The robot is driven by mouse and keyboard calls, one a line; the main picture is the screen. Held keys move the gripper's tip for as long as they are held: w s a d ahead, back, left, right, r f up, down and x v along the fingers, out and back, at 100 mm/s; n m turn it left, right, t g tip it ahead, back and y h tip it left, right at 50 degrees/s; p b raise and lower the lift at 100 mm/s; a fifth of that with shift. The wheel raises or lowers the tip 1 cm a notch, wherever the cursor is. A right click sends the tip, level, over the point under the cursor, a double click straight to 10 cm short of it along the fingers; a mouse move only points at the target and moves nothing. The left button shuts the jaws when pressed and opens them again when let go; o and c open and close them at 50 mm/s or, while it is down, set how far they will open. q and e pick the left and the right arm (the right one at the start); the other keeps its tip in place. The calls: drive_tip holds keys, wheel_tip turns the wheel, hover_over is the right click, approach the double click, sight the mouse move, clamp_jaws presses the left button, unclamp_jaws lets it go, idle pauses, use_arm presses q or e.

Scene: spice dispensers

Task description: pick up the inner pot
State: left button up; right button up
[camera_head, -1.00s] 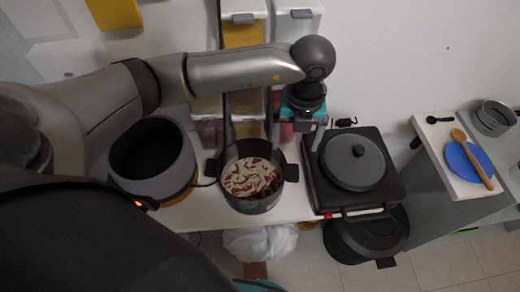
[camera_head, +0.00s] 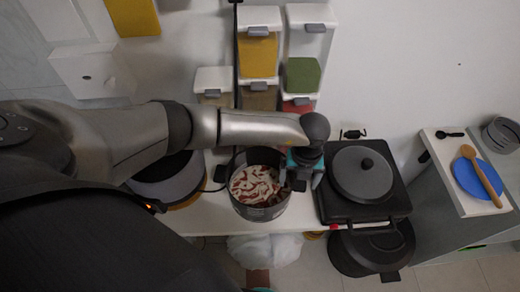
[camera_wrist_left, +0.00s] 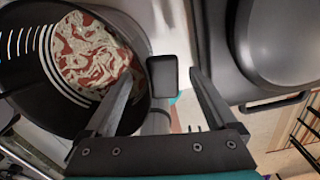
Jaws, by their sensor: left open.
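The inner pot (camera_head: 262,213) is a round black pot holding red-and-white marbled slices (camera_head: 256,185). It stands on the white counter between the cooker and the hot plate. It also shows in the left wrist view (camera_wrist_left: 60,113), with its side handle (camera_wrist_left: 162,76) pointing between my fingers. My left gripper (camera_head: 301,184) is open at the pot's right side. In the left wrist view its fingertips (camera_wrist_left: 163,78) lie on either side of the handle, one over the pot's rim. I cannot tell whether they touch it. My right gripper is not in view.
A hot plate with a lidded pan (camera_head: 360,174) stands close on the right. The grey cooker (camera_head: 172,182) is on the left, partly under my left arm. Spice dispensers (camera_head: 258,52) hang on the wall behind. A blue plate with a wooden spoon (camera_head: 478,178) lies far right.

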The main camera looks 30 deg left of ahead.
use_arm(q)
drive_tip(key=shift+f, duration=0.65)
drive_tip(key=shift+c, duration=0.3)
clamp_jaws()
drive_tip(key=shift+w+r, duration=0.1)
drive_tip(key=shift+r, duration=0.05)
